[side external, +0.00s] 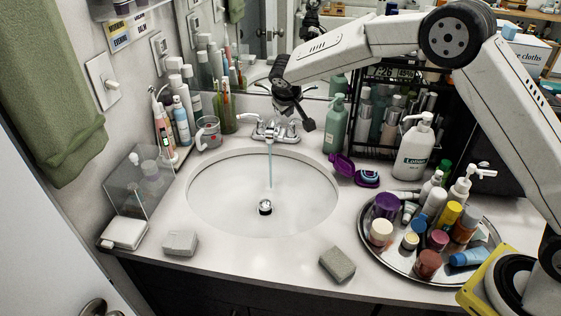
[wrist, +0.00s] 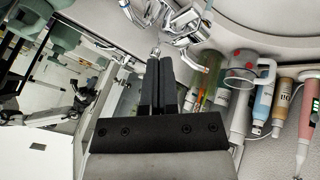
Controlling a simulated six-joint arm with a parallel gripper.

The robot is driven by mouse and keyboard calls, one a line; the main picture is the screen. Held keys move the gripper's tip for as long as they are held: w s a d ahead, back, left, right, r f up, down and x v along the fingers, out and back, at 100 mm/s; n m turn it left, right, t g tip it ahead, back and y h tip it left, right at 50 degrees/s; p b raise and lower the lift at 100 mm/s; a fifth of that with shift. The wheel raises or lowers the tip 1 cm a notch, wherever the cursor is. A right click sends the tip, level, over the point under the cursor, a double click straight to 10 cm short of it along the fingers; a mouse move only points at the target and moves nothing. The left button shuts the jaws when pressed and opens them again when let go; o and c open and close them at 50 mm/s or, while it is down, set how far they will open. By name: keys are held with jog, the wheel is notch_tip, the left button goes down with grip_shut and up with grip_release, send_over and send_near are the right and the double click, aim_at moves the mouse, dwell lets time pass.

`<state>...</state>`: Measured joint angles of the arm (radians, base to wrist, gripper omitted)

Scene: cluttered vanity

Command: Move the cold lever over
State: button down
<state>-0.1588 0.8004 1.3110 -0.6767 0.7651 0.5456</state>
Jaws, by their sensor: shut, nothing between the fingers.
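The chrome faucet (side external: 268,130) stands at the back of the sink, with a stream of water (side external: 270,165) falling from its spout. One lever is on its left side (side external: 250,117). The right lever, which I take as the cold one, is close to my gripper (side external: 308,124) and partly hidden by it. My gripper is shut and empty, pointing down just right of the faucet. In the wrist view, the shut fingers (wrist: 160,62) point toward the chrome faucet (wrist: 185,22). I cannot tell whether they touch a lever.
A green pump bottle (side external: 335,125) stands close to the right of my gripper. A black rack (side external: 385,105) of bottles is farther right. A clear mug (side external: 208,133) is left of the faucet. A loaded round tray (side external: 375,255) is at right. The sink bowl (side external: 225,195) is open.

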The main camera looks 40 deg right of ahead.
jog(key=w+d+f, duration=0.4)
jog(key=d+f, duration=0.3)
jog(key=f, duration=0.2)
jog(key=shift+w+d, duration=0.3)
dwell(0.6)
jog(key=shift+s+d+n+t+y, duration=0.15)
jog(key=shift+d+n+t+y, duration=0.25)
jog(key=shift+d, duration=0.6)
jog(key=shift+a, duration=0.1)
